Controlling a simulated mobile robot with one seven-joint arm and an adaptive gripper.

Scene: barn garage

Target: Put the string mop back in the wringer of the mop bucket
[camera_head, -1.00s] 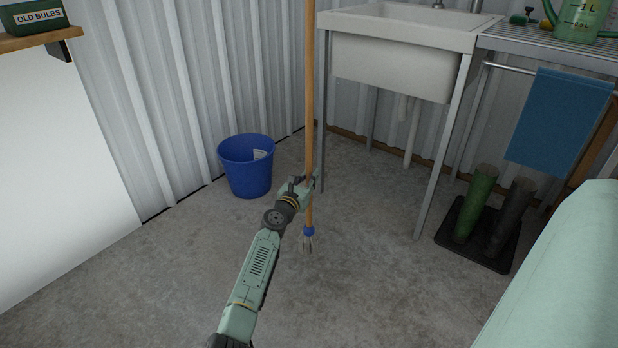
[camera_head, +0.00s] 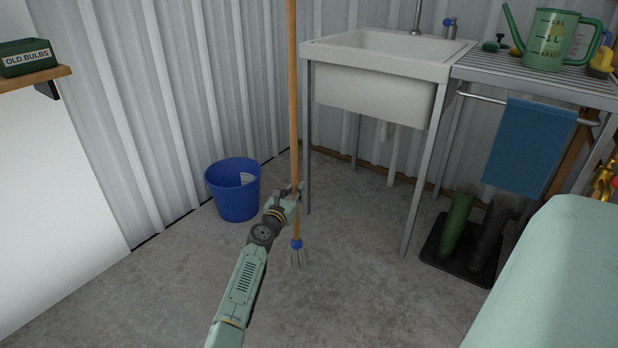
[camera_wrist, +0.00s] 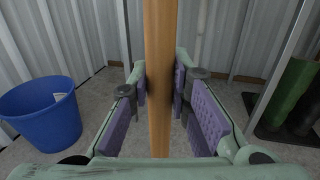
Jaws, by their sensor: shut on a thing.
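The string mop (camera_head: 294,120) stands nearly upright in the head view, with a long wooden handle, a blue collar and grey strings at the bottom. My gripper (camera_head: 294,192) is shut on the lower part of its handle. In the wrist view the handle (camera_wrist: 159,60) runs between the purple finger pads of my gripper (camera_wrist: 160,88). A blue bucket (camera_head: 236,192) stands on the floor just left of my gripper and also shows in the wrist view (camera_wrist: 45,115). A pale label is visible inside it. I cannot make out a wringer on it.
A white utility sink (camera_head: 375,85) on metal legs stands behind and right of the mop. A rack with a blue towel (camera_head: 528,147) and green and dark boots (camera_head: 457,225) are at right. A mint-green surface (camera_head: 560,270) fills the lower right. Floor in front is clear.

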